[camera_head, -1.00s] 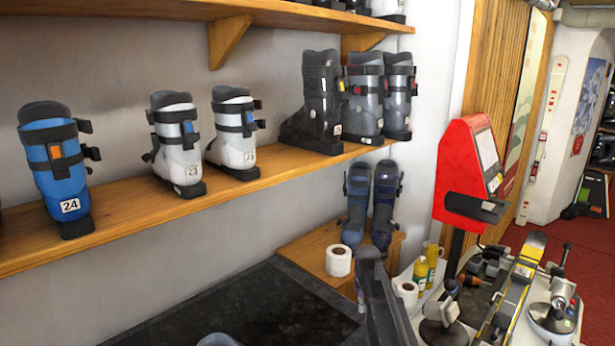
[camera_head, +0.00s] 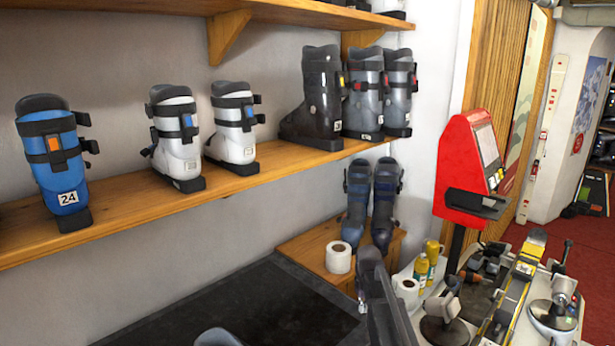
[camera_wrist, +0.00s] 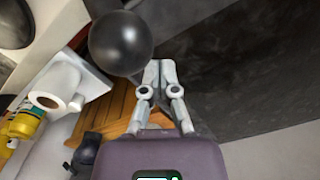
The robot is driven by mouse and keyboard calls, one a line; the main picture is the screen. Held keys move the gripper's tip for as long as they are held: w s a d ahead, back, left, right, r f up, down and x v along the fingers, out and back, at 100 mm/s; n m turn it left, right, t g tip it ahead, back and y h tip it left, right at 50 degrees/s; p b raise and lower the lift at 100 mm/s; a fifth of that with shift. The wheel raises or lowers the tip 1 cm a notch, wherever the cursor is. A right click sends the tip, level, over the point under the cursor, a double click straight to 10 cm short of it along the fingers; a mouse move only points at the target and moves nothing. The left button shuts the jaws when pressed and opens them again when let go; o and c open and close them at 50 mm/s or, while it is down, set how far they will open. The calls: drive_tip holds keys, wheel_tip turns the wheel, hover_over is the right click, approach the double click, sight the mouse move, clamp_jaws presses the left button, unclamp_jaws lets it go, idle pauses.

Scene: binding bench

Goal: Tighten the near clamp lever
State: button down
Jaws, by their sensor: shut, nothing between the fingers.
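Two clamp-like fittings stand on the bench at the lower right of the head view. The left fitting (camera_head: 443,308) has a pale upright part on a dark round base, and the right fitting (camera_head: 560,305) has a metal post on a round base. A narrow ski-like bar (camera_head: 513,300) lies between them. I cannot tell which part is the near clamp lever. My gripper (camera_wrist: 158,72) shows in the wrist view, shut and empty. A dark ball (camera_wrist: 121,43) appears beside its tips there; whether they touch is unclear.
White paper rolls (camera_head: 339,257) and yellow bottles (camera_head: 421,270) stand left of the fittings. A red terminal (camera_head: 468,165) rises behind them. Ski boots (camera_head: 178,140) line the wooden shelf (camera_head: 130,208). The dark surface (camera_head: 270,305) at lower middle looks mostly clear.

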drive_tip(key=shift+s+d+f+b, duration=0.15)
drive_tip(key=shift+s+d+f, duration=0.05)
drive_tip(key=shift+s+d, duration=0.55)
drive_tip(key=shift+s+d+f+b, duration=0.15)
drive_tip(key=shift+s+d, duration=0.45)
drive_tip(key=shift+s, duration=0.2)
drive_tip(key=shift+s+d+f+b, duration=0.15)
drive_tip(key=shift+s+d+f, duration=0.05)
drive_tip(key=shift+s+d, duration=0.55)
drive_tip(key=shift+s+r, duration=0.1)
drive_tip(key=shift+s+d+r+p, duration=0.5)
drive_tip(key=shift+s+d, duration=0.15)
drive_tip(key=shift+s, duration=0.15)
drive_tip(key=shift+s+d+r+p, duration=0.4)
drive_tip(key=shift+s+d+p, duration=0.15)
drive_tip(key=shift+s, duration=0.25)
drive_tip(key=shift+s+d, duration=0.1)
drive_tip(key=shift+s, duration=0.05)
drive_tip(key=s+d+r+p, duration=0.2)
drive_tip(key=shift+s+d+r, duration=0.1)
drive_tip(key=shift+d+r, duration=0.05)
drive_tip(key=shift+d, duration=0.15)
idle(0.4)
